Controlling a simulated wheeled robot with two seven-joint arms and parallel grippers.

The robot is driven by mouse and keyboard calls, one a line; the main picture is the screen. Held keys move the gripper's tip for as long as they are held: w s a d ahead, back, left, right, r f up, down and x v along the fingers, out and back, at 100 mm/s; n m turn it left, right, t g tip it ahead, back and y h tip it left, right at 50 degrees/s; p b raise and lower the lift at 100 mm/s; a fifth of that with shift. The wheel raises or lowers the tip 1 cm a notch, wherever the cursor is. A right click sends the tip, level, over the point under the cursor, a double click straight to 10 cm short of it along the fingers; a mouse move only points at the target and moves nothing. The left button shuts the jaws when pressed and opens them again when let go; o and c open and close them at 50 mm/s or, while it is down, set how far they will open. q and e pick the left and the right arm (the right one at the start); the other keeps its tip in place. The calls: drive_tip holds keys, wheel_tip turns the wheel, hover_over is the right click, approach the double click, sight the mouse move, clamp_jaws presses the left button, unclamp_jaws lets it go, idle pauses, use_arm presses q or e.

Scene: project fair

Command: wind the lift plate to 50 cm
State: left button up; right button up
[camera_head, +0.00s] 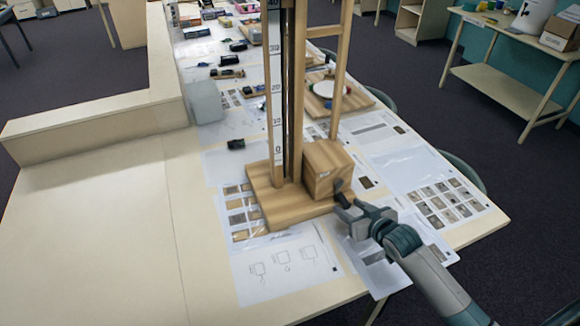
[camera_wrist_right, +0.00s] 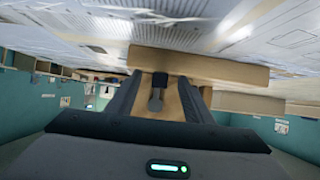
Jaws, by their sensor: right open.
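A wooden lift stand (camera_head: 262,212) is on the table, with a tall post bearing a scale strip (camera_head: 277,110) marked from 0 at the bottom up to 40 near the top edge of the head view. I cannot make out the lift plate. A wooden box (camera_head: 325,165) sits on the stand's base, with a dark crank (camera_head: 339,186) on its near right side. My right gripper (camera_head: 352,208) is open at the crank. In the right wrist view, its fingers (camera_wrist_right: 157,98) stand on both sides of the dark crank knob (camera_wrist_right: 157,80). My left gripper is not in view.
Printed sheets (camera_head: 285,265) lie around the stand. A board with a round white and red piece (camera_head: 328,89) stands behind it, and several small dark items lie farther back. The table's left part (camera_head: 95,240) is bare. A side table (camera_head: 510,85) stands at the back right.

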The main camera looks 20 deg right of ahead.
drive_tip(key=shift+v, duration=2.8)
